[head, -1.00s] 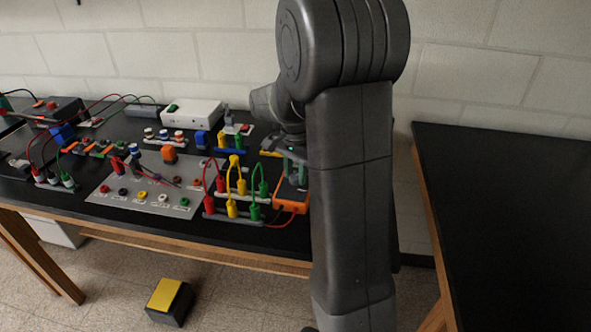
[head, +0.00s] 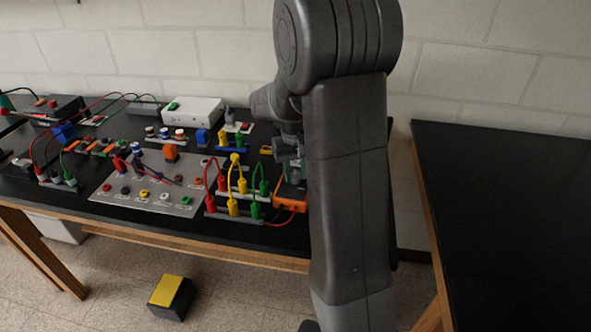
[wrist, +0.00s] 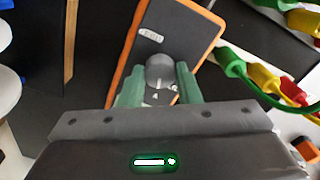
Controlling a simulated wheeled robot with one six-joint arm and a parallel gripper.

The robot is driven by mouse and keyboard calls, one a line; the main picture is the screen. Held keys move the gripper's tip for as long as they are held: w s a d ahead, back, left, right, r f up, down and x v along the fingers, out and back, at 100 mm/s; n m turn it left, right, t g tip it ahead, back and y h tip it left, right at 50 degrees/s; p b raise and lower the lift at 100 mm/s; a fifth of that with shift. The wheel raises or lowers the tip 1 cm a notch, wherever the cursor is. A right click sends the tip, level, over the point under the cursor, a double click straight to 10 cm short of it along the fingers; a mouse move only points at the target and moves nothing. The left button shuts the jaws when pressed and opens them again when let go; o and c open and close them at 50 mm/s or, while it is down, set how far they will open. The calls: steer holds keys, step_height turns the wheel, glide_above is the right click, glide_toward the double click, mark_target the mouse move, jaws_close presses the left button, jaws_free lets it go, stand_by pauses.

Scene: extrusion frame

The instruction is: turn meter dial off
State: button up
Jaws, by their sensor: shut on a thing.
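The meter is a dark unit in an orange case (wrist: 183,32), lying on the black bench. In the wrist view its round grey dial (wrist: 160,68) sits between the green fingers of my gripper (wrist: 159,76). The gripper is shut on the dial, one finger on each side. A pale line shows on the dial, but the setting it marks is too small to read. A small pale display (wrist: 152,38) shows above the dial. In the head view the orange meter (head: 291,200) is partly hidden behind my arm, and the gripper (head: 287,172) is above it.
Red, yellow and green plug leads (head: 236,187) stand close left of the meter. A grey panel (head: 148,202) with several sockets is further left. A white box (head: 193,110) is at the back. A second black bench (head: 520,215) at the right is bare.

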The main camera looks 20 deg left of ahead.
mark_target(296, 175)
steer(key=n, duration=0.4)
steer(key=shift+n+p, duration=0.3)
steer(key=shift+n, duration=1.9)
steer(key=o, duration=1)
steer(key=shift+r, duration=0.1)
step_height(296, 175, up, 14)
steer(key=shift+f, duration=0.15)
steer(key=shift+f, duration=0.1)
step_height(296, 175, down, 14)
steer(key=shift+r, duration=0.15)
